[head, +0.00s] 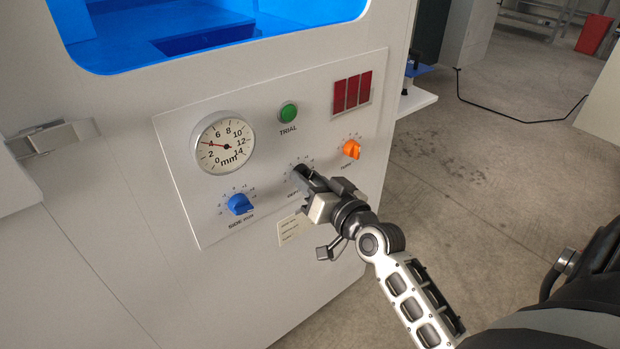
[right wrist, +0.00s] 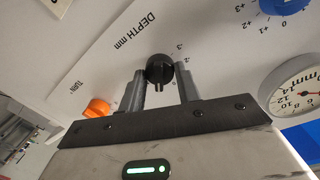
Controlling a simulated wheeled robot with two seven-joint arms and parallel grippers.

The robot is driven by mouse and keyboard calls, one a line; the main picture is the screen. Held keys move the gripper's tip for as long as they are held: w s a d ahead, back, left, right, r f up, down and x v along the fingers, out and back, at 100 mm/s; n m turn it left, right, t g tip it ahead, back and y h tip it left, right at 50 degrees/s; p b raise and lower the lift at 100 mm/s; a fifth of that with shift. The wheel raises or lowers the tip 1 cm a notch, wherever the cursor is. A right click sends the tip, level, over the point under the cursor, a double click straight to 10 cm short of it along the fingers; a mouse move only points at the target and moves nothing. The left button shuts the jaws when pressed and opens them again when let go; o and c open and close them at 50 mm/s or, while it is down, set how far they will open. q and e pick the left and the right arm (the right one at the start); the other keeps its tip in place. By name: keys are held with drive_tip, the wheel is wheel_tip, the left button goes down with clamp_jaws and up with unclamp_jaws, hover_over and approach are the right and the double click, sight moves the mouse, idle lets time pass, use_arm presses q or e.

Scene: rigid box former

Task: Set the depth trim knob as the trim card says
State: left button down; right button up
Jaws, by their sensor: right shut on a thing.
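The black depth trim knob (right wrist: 158,68) sits under the "DEPTH mm" lettering in the right wrist view. My right gripper (head: 305,180) is shut on it, with one finger on each side. In the head view the gripper mostly hides the knob and its scale. The knob's exact setting is hard to read. The cream trim card (head: 288,231) is on the machine front below the knob, partly behind the gripper; its small print is not legible. My left gripper is not in view.
The panel also holds a blue side knob (head: 239,204), an orange turn knob (head: 351,149), a green TRIAL button (head: 288,112), a dark red display (head: 352,92) and a round mm gauge (head: 224,143) with its needle near 4. Open floor lies to the right.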

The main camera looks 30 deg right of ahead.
drive_tip(key=o, duration=1)
drive_tip(key=shift+s, duration=0.1)
drive_tip(key=s, duration=1.5)
drive_tip(key=shift+s+d+r, duration=0.2)
drive_tip(key=shift+s+r, duration=0.15)
drive_tip(key=shift+s, duration=0.05)
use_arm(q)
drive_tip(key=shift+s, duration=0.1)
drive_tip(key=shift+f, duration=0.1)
